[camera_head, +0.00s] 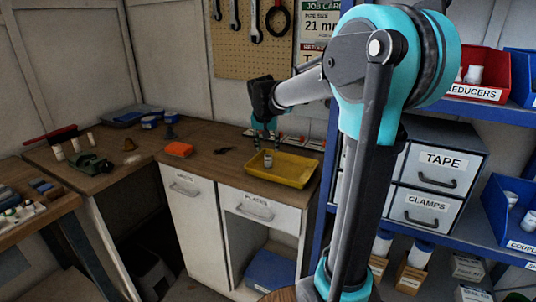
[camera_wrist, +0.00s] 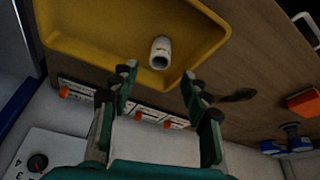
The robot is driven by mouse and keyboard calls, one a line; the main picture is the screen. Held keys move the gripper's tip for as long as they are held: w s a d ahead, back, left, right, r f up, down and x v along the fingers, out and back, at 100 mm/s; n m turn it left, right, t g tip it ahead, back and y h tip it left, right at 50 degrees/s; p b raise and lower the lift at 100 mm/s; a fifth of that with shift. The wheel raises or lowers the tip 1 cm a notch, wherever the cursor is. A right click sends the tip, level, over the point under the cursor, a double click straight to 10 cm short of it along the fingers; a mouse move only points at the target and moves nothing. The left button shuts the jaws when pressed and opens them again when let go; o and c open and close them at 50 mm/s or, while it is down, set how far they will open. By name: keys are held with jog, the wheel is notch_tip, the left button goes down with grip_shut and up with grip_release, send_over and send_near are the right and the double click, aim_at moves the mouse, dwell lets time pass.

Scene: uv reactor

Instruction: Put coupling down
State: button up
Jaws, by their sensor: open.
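The coupling (camera_wrist: 160,52) is a short white pipe piece lying in the yellow tray (camera_wrist: 85,48). In the head view the coupling (camera_head: 268,160) is small and pale, near the left end of the tray (camera_head: 291,173) on the bench. My gripper (camera_wrist: 156,82) is open, with its fingertips apart and nothing between them. In the wrist view the coupling is just beyond the fingertips and apart from them. In the head view my gripper (camera_head: 264,138) is above and behind the tray, partly dark against the bench.
An orange box (camera_head: 178,149) and a dark tool (camera_head: 223,151) lie left of the tray. Labelled small parts (camera_head: 288,137) line the bench's back edge. A blue shelf with a red reducers bin (camera_head: 474,78) and grey drawers (camera_head: 437,171) stands on the right.

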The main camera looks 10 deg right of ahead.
jog(key=shift+v, duration=2.7)
